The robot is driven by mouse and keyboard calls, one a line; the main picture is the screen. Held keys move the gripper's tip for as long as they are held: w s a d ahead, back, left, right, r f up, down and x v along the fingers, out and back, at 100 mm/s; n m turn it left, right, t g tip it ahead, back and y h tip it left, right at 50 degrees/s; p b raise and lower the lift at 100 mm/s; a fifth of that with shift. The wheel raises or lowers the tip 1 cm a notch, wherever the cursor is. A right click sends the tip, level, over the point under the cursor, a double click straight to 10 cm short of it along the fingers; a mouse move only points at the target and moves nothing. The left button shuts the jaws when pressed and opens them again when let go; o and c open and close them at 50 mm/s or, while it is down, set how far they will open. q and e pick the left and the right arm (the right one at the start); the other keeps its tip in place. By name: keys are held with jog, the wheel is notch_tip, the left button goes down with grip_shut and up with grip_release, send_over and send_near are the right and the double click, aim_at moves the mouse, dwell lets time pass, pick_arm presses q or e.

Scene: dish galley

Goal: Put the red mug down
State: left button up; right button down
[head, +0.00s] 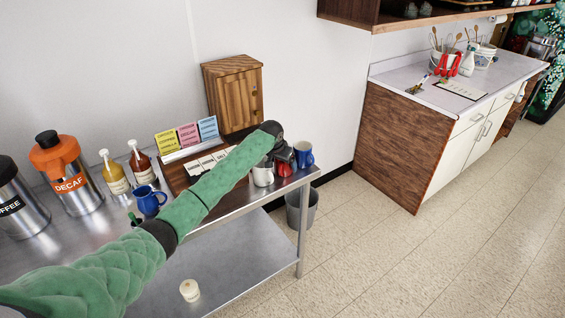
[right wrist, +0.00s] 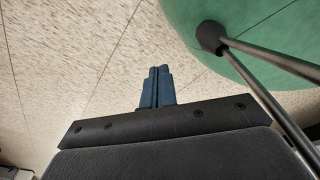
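The red mug (head: 285,168) is at the right end of the steel table (head: 235,262), between a pale metal pitcher (head: 263,174) and a blue mug (head: 303,155). My left arm reaches across the table from the left. The dark left gripper (head: 281,152) is at the red mug and covers part of it. Its fingertips are too small and hidden to show whether they grip the mug. I cannot tell whether the mug touches the tabletop. My right gripper (right wrist: 158,72) has its blue fingers together, with nothing between them, above the floor.
Another blue mug (head: 150,201), syrup bottles (head: 142,166) and the orange-topped decaf dispenser (head: 68,175) stand left. A wooden cabinet (head: 232,90) and coloured cards (head: 188,136) are behind. A grey bin (head: 301,207) stands beyond the table's right end. Open floor lies right.

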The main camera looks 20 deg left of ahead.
jog(key=shift+s, duration=0.1)
pick_arm(q)
jog(key=shift+r, duration=0.25)
jog(key=b+v, duration=0.2)
jog(key=v, duration=0.2)
jog(key=shift+s+a, duration=0.1)
jog(key=b+v, duration=0.2)
jog(key=v, duration=0.5)
jog(key=shift+r, duration=0.3)
pick_arm(e)
jog(key=w+a+r, duration=0.2)
jog(key=w, duration=0.7)
jog(key=shift+r+t, duration=0.3)
jog(key=shift+r, duration=0.1)
pick_arm(q)
jog(key=shift+s, duration=0.2)
